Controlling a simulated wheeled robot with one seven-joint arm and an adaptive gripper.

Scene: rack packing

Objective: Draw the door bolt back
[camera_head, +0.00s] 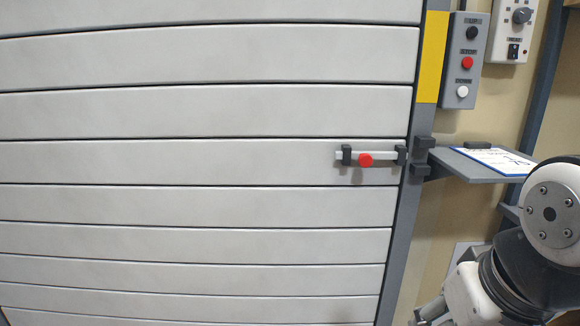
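The door bolt (378,157) is a light grey bar lying level on the white slatted door (200,160), near its right edge. It runs through two dark brackets and has a red knob (365,160) just right of the left bracket. Dark keeper blocks (423,142) sit on the grey door frame to its right. I cannot tell whether the bar's right end reaches between them. My arm shows at the bottom right, well away from the bolt.
A grey shelf (445,161) with a blue-edged sheet (500,160) juts out right of the frame, between the bolt and my arm. A button box (463,85) and a dial box (513,32) hang above it. The space before the door looks clear.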

